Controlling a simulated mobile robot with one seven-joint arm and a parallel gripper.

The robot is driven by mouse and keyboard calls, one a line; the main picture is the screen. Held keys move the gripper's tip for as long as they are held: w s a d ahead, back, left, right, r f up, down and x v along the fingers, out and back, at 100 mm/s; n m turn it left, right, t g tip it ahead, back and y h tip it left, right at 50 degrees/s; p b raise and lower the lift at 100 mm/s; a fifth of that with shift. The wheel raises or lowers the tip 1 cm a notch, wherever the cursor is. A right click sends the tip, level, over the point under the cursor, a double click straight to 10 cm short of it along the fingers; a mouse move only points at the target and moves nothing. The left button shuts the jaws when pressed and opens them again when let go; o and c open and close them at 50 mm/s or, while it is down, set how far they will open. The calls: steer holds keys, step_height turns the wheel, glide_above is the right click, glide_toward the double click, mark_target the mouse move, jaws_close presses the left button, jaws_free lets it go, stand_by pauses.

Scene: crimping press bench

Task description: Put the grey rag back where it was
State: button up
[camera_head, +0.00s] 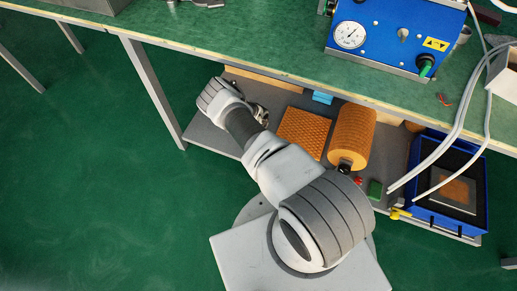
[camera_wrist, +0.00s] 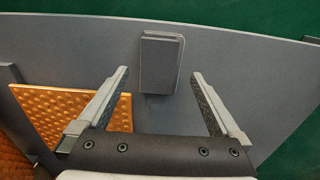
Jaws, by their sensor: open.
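A flat grey folded piece, which looks like the grey rag (camera_wrist: 160,62), lies on the grey lower shelf (camera_wrist: 240,60) in the wrist view. My gripper (camera_wrist: 160,74) is open, with one finger to each side of the rag's near end and clear space between. The fingers do not touch it. I cannot tell how high they are above the shelf. In the head view my arm reaches under the bench to the left end of the lower shelf (camera_head: 212,138); the rag cannot be made out there.
An orange textured sheet (camera_head: 305,131) lies right of my arm; it also shows in the wrist view (camera_wrist: 62,112). Beyond it are an orange roll (camera_head: 352,135) and a blue crate (camera_head: 420,210). The green bench top (camera_head: 230,35) and its leg (camera_head: 152,90) hem in the shelf.

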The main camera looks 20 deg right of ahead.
steer(key=shift+r+p, duration=0.45)
steer(key=shift+r, duration=1.3)
steer(key=shift+s, duration=0.15)
